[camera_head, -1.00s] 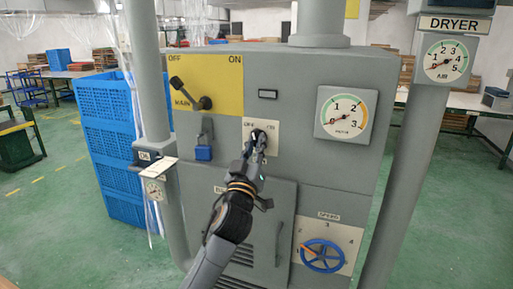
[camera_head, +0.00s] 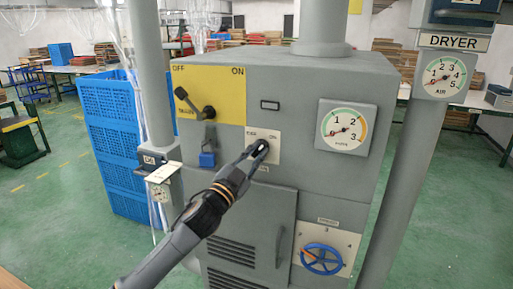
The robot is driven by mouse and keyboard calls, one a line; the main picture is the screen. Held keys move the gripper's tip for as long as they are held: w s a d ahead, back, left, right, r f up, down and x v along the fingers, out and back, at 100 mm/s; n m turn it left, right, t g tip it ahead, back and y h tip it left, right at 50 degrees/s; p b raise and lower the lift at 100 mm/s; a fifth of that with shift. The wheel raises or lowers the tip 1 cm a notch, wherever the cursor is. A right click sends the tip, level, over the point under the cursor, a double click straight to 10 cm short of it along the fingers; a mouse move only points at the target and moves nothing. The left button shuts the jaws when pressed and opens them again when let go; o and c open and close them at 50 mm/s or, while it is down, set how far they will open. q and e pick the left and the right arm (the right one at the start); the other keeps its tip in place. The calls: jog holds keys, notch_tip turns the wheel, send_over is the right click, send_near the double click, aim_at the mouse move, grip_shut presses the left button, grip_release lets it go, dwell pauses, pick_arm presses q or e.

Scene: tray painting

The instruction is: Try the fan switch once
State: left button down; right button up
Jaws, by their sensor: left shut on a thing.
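The fan switch is a dark knob on a cream plate (camera_head: 273,156) marked OFF and ON, on the front of the grey machine cabinet (camera_head: 300,185). My left gripper (camera_head: 259,149) is at this plate, shut on the switch knob. The fingers cover most of the knob, so I cannot tell its exact setting. My left arm reaches up to it from the lower left. My right gripper is not in view.
Left of the switch are a main lever (camera_head: 194,103) on a yellow plate, tilted toward OFF, and a blue padlock (camera_head: 207,159). A gauge (camera_head: 344,128) sits right; a blue handwheel (camera_head: 322,258) sits below.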

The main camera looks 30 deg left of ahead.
pick_arm(q)
jog(key=shift+m+h+p, duration=0.55)
jog(key=shift+m+h, duration=0.05)
jog(key=shift+m, duration=0.7)
jog(key=shift+g, duration=0.3)
jog(key=c, duration=1.3)
grip_release()
jog(key=shift+s, duration=0.1)
jog(key=v, duration=1.2)
jog(key=shift+f, duration=0.1)
